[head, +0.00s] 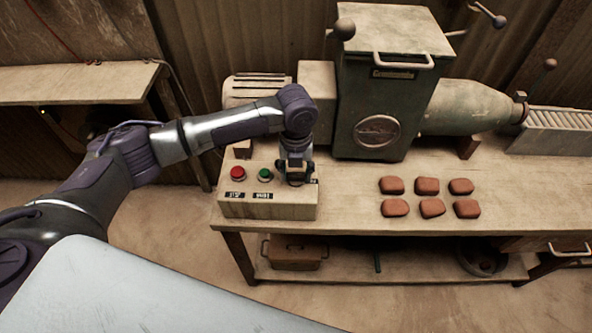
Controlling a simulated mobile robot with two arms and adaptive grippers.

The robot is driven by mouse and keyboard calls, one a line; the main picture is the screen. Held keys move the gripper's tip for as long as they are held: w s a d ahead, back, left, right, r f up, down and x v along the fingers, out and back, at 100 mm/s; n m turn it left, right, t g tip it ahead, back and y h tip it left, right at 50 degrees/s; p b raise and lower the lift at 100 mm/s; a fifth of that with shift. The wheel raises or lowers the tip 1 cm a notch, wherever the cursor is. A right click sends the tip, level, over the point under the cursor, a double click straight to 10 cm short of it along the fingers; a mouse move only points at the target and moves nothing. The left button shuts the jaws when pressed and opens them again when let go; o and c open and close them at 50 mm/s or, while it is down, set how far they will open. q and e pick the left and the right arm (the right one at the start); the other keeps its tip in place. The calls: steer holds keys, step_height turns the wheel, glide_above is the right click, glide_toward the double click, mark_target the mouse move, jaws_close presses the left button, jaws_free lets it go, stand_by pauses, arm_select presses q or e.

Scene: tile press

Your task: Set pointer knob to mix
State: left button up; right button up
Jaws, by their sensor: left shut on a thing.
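A pale control box (268,209) stands at the front left corner of the workbench. On its top are a red button (237,172) and a green button (265,175), with dark labels on or below the top edge. My left gripper (295,180) points down over the right part of the box top, right of the green button. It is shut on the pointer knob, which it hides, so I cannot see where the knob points. My right gripper is not in view.
A green tile press (385,105) with a hopper handle and a cone-shaped nozzle (470,108) stands behind, on the workbench (345,215). Several red clay pieces (430,208) lie in two rows right of the box. A lower shelf holds a lidded box (295,254).

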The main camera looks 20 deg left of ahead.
arm_select(q)
steer(key=shift+r+n+p, duration=0.2)
steer(key=shift+n+p, duration=0.3)
steer(key=shift+p, duration=0.25)
steer(key=n+p, duration=0.6)
steer(key=p, duration=0.1)
steer(key=shift+r+n, duration=0.1)
steer(key=shift+n, duration=0.3)
steer(key=n+p, duration=0.4)
steer(key=n, duration=0.1)
steer(key=n+p, duration=0.2)
steer(key=shift+n, duration=0.4)
steer(key=shift+f+n+p, duration=0.2)
steer(key=shift+n+p, duration=0.4)
steer(key=shift+n, duration=0.5)
steer(key=o, duration=1.2)
steer(key=shift+c, duration=0.2)
